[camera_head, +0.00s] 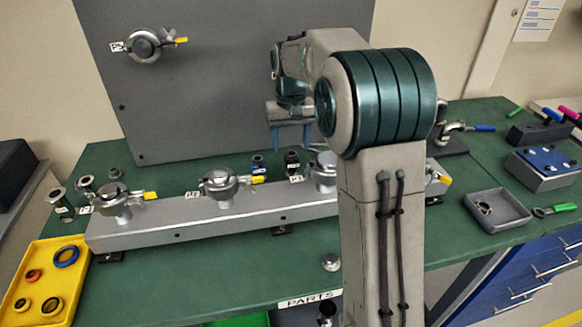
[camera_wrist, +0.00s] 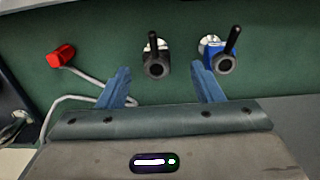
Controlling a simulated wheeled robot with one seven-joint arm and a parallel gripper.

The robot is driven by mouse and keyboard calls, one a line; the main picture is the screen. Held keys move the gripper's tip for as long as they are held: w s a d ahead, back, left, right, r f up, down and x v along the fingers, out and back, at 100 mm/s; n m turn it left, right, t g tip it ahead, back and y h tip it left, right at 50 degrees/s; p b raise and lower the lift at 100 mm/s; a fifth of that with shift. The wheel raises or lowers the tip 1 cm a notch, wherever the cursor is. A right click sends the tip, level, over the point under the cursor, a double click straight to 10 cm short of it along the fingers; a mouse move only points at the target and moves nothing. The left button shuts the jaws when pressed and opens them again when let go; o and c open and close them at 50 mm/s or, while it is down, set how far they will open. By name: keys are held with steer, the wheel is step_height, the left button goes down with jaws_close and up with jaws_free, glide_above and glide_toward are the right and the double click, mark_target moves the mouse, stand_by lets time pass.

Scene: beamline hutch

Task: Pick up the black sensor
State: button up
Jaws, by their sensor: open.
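The black sensor (camera_wrist: 155,64) stands on the green bench top in the wrist view, with a dark stem sticking up and a white label behind it. It appears between my gripper's blue fingers, slightly left of centre and beyond the tips. In the head view the black sensor (camera_head: 292,163) stands behind the grey manifold bar. My gripper (camera_head: 290,136) hangs above it, fingers pointing down; the wrist view shows the gripper (camera_wrist: 160,76) open and empty. A similar blue sensor (camera_wrist: 216,54) stands close by, near the right finger; it also shows in the head view (camera_head: 257,163).
The grey bar (camera_head: 190,221) with clamped flanges runs along the bench in front of the sensors. A tall grey panel (camera_head: 225,75) stands behind. A red-ended plug (camera_wrist: 61,56) on a grey cable lies left in the wrist view. A yellow tray (camera_head: 48,255) is at left.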

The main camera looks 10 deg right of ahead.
mark_target(292, 163)
steer(key=shift+w+f, duration=0.3)
steer(key=shift+f, duration=0.5)
step_height(292, 163, down, 2)
steer(key=shift+d+f, duration=0.15)
steer(key=f, duration=0.3)
steer(key=shift+w+d+f, duration=0.15)
steer(key=shift+w+f, duration=0.2)
steer(key=shift+f, duration=0.5)
steer(key=c, duration=1.2)
